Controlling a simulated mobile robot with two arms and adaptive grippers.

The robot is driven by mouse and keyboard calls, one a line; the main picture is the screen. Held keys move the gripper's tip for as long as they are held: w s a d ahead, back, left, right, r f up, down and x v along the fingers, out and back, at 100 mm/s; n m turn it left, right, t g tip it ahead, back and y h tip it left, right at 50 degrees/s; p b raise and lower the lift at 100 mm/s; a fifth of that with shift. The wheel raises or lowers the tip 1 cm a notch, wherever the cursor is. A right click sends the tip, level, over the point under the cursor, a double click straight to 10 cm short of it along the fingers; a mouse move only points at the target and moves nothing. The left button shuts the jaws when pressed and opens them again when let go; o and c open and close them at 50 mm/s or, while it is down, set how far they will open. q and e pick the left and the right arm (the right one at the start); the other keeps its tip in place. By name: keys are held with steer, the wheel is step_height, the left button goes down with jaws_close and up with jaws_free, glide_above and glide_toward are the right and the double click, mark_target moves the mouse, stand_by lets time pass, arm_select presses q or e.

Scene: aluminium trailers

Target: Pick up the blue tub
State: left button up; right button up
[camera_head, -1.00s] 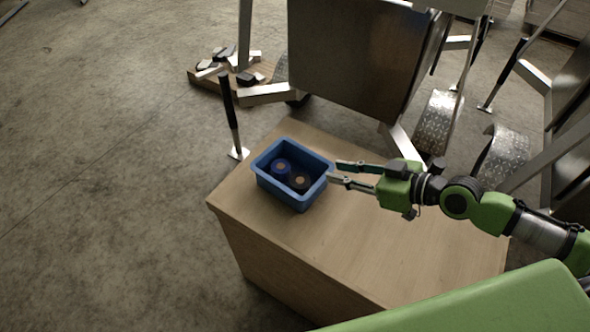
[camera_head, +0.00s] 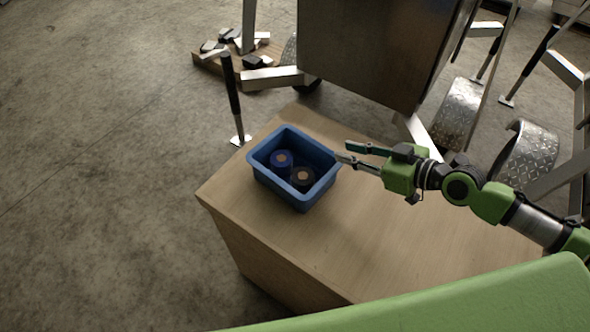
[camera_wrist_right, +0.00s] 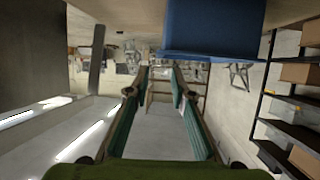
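The blue tub (camera_head: 318,193) stands upright near the left end of the wooden box top, with two dark rolls in it: one blue (camera_head: 281,160), one black (camera_head: 303,177). My right gripper (camera_head: 343,151) is just right of the tub's right rim, fingers apart and pointing at it; nothing is between them. In the right wrist view the tub (camera_wrist_right: 213,30) is at the top, above and right of the open fingers (camera_wrist_right: 160,75). Whether a finger touches the rim, I cannot tell. My left gripper is not in view.
The wooden box top (camera_head: 365,235) is clear in front of and right of the tub. A metal trailer (camera_head: 370,50) stands close behind it. A black-handled jack (camera_head: 233,100) rises behind left. A pallet with metal parts (camera_head: 235,62) lies on the floor.

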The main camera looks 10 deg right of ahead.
mark_target(311, 143)
steer(key=p+x, duration=0.1)
steer(key=x, duration=1.1)
steer(key=shift+s+a, duration=0.2)
steer(key=shift+a, duration=0.05)
jaws_close()
steer(key=shift+r, duration=0.2)
